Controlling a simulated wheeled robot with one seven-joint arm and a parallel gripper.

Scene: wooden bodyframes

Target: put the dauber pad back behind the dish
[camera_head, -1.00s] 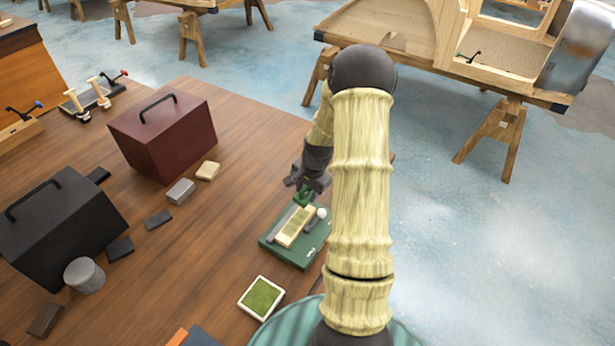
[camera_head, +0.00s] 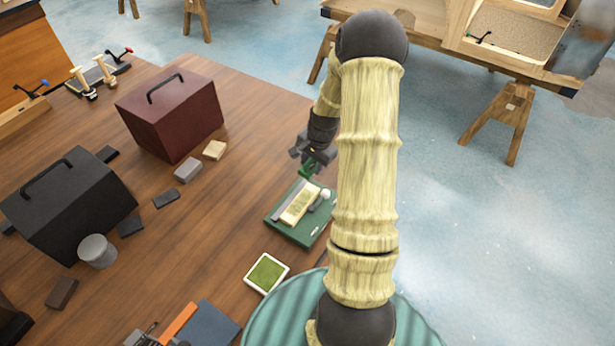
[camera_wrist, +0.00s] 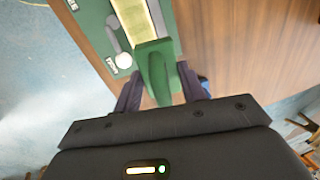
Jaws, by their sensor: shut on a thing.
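My gripper (camera_head: 312,160) is shut on a green block with a raised grip, which looks like the dauber pad (camera_head: 309,170). In the wrist view the dauber pad (camera_wrist: 153,62) sits between my dark fingers (camera_wrist: 160,92). It is by the far edge of a green board (camera_head: 287,228); I cannot tell whether it touches the board. The board bears a cream strip (camera_head: 300,204), a grey bar and a small white round thing (camera_head: 325,194). A white square dish with a green inside (camera_head: 267,273) lies on the table nearer to me.
My arm hides the table right of the board. A maroon box (camera_head: 170,115), a black box (camera_head: 68,205), a grey cup (camera_head: 97,250) and small blocks stand to the left. The table's right edge is close to the board.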

